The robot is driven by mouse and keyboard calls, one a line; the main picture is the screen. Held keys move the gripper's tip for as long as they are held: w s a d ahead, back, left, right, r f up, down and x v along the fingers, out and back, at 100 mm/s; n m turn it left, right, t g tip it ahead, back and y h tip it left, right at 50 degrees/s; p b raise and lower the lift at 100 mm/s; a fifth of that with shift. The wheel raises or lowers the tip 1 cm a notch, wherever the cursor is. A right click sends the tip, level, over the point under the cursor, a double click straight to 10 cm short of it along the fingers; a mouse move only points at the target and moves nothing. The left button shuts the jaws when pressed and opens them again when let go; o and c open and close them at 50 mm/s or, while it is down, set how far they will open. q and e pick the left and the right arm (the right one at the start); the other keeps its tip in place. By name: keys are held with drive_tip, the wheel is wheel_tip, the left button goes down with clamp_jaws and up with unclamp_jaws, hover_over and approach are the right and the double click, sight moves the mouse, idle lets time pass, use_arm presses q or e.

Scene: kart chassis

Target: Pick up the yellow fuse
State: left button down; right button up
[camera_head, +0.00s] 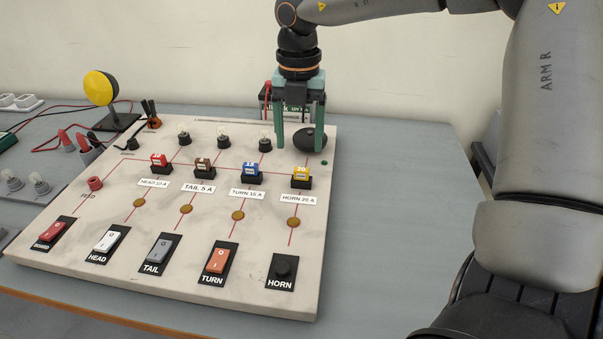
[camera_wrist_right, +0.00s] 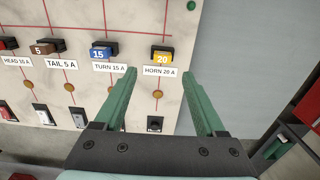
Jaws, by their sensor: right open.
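The yellow fuse (camera_head: 301,172), marked 20, sits upright in a black holder (camera_head: 301,182) on the white panel, above the "HORN 20 A" label. My left gripper is not in view.
Blue (camera_head: 250,170), brown (camera_head: 204,165) and red (camera_head: 159,160) fuses stand in a row left of the yellow one. A dark dome (camera_head: 310,140) and small bulbs (camera_head: 223,142) line the panel's back. Switches (camera_head: 217,260) line its front. The table right of the panel is clear.

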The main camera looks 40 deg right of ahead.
sight(301, 169)
drive_tip(key=f, duration=0.6)
drive_tip(key=shift+s+d+f, duration=0.1)
drive_tip(key=shift+d+f, duration=0.1)
drive_tip(key=shift+f, duration=0.05)
clamp_jaws()
idle(0.4)
